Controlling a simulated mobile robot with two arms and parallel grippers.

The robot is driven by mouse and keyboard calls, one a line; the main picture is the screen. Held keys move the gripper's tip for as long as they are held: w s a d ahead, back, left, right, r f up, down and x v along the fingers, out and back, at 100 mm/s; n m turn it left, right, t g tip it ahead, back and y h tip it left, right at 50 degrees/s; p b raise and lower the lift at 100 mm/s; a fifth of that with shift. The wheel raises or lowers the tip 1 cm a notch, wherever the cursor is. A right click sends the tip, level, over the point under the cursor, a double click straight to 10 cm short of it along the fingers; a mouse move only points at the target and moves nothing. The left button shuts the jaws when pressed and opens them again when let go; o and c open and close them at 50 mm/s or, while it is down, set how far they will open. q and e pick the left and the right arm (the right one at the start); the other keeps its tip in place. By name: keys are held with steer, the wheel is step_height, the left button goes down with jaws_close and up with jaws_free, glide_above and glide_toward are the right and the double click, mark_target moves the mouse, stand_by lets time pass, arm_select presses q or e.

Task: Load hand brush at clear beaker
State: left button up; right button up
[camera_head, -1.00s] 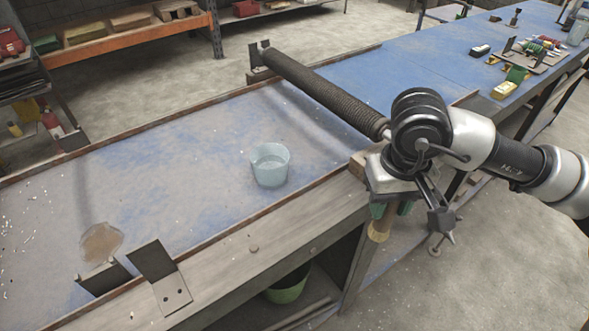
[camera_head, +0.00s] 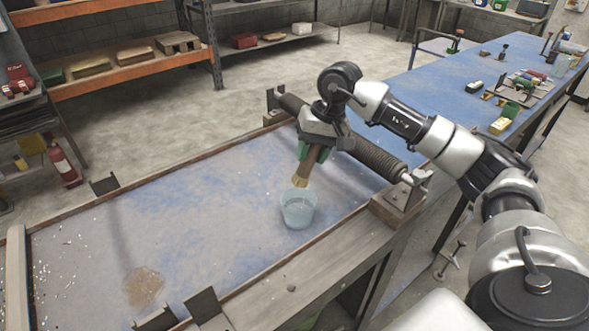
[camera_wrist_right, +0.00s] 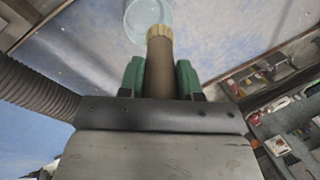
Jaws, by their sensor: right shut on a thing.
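The clear beaker (camera_head: 298,213) is a pale blue, see-through cup standing upright on the blue worn bench. It also shows at the top of the right wrist view (camera_wrist_right: 146,12). My right gripper (camera_head: 311,152), with green fingers, is shut on the hand brush (camera_head: 306,170), which has a brown handle and pale bristles pointing down. The bristle end is just above the beaker's rim in the head view. In the right wrist view the brush (camera_wrist_right: 160,62) lies between the green fingers, with the beaker beyond its tip. My left gripper is not in view.
A dark ribbed roller (camera_head: 375,160) crosses the bench behind and right of the brush. The bench has a raised wooden edge (camera_head: 290,285) at the front and metal brackets (camera_head: 205,308) at the lower left. The bench surface left of the beaker is mostly clear.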

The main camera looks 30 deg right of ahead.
mark_target(310, 161)
steer(key=shift+w+r, duration=0.1)
steer(key=shift+w, duration=0.4)
steer(key=shift+d+f+b, duration=0.1)
steer(key=shift+f+b, duration=0.2)
steer(key=shift+f, duration=0.55)
steer(key=shift+f+b, duration=0.6)
steer(key=shift+f, duration=0.2)
arm_select(q)
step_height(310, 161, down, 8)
steer(key=b, duration=0.6)
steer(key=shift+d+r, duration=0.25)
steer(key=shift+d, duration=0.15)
arm_select(e)
step_height(310, 161, down, 8)
steer(key=shift+r, duration=0.25)
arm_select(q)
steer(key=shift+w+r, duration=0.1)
arm_select(e)
steer(key=shift+r, duration=0.1)
arm_select(q)
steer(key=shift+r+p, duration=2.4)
steer(key=shift+p, duration=0.1)
arm_select(e)
steer(key=shift+r, duration=4.35)
